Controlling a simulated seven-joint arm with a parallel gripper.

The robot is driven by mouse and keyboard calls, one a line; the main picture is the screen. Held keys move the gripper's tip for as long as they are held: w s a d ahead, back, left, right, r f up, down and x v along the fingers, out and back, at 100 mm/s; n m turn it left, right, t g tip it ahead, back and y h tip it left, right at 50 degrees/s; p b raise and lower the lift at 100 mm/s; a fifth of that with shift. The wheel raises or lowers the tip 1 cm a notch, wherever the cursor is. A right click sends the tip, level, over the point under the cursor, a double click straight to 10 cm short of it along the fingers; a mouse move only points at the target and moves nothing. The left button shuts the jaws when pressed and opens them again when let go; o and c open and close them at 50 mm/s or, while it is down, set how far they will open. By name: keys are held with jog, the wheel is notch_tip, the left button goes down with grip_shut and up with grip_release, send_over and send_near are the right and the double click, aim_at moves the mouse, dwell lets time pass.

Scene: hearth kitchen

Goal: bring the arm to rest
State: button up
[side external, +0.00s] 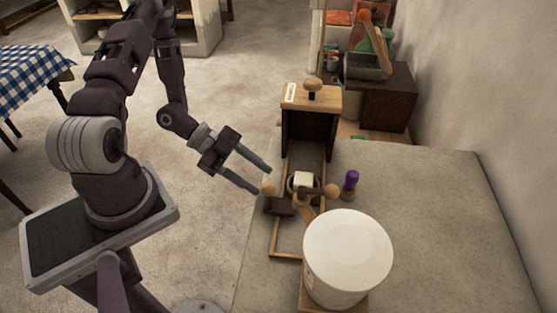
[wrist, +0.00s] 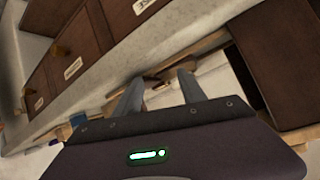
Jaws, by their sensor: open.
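My gripper (side external: 262,176) is open and empty in the side external view. Its two fingers point to the right, at the left edge of the grey worktop (side external: 430,205), close to a wooden-framed device with a dark box (side external: 309,130) and a round knob on top. In the wrist view my gripper (wrist: 160,92) shows two parted fingers with nothing held between them. Beyond the fingertips are a pale slab edge and wooden pieces, partly hidden by the fingers.
A white round tub (side external: 347,250) stands at the worktop's front. A purple-topped item (side external: 351,183) stands right of the device. A dark cabinet (side external: 385,95) with a grey bin stands behind. A checked-cloth table (side external: 32,72) is far left. The worktop's right side is clear.

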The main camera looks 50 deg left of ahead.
jog(key=w+a+r+n+y, duration=0.3)
jog(key=w+a+r+y, duration=0.3)
jog(key=a+r+y, duration=0.35)
notch_tip(320, 180, up, 10)
jog(key=s+n+y, duration=0.2)
jog(key=n+y, duration=0.1)
jog(key=n, duration=0.2)
jog(key=s+d+r+n+h, duration=0.1)
jog(key=s+d+r+n, duration=0.2)
jog(key=s+d, duration=0.3)
jog(key=s+d+r+n+h, duration=0.2)
jog(key=s+d+r, duration=0.4)
jog(key=s, duration=0.4)
jog(key=shift+s+d+r+n+g, duration=0.2)
jog(key=shift+d+n+g, duration=0.2)
jog(key=shift+d+n, duration=0.3)
